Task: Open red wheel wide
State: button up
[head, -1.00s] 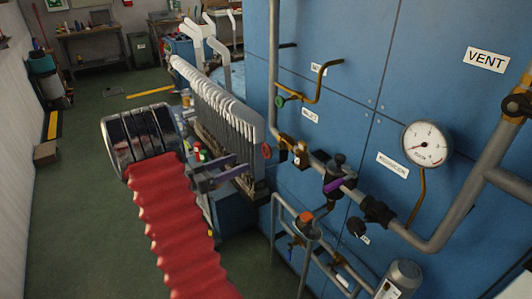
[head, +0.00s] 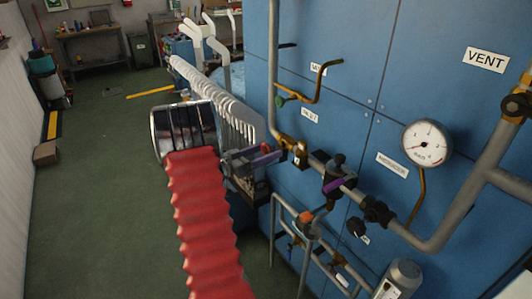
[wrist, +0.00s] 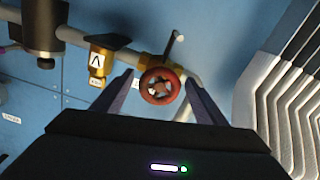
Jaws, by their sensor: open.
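The red wheel (wrist: 160,86) is a small round handwheel with spokes, seen nearly face-on in the wrist view. It sits on a brass valve fitting on a grey pipe along the blue wall. My gripper (wrist: 159,79) is open, with one dark finger on each side of the wheel and a visible gap to both. I cannot tell how far in front of the wheel the fingertips are.
A brass fitting with a tag (wrist: 97,68) is left of the wheel.

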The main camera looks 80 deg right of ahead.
jog(key=shift+c, duration=0.6)
jog(key=c, duration=0.9)
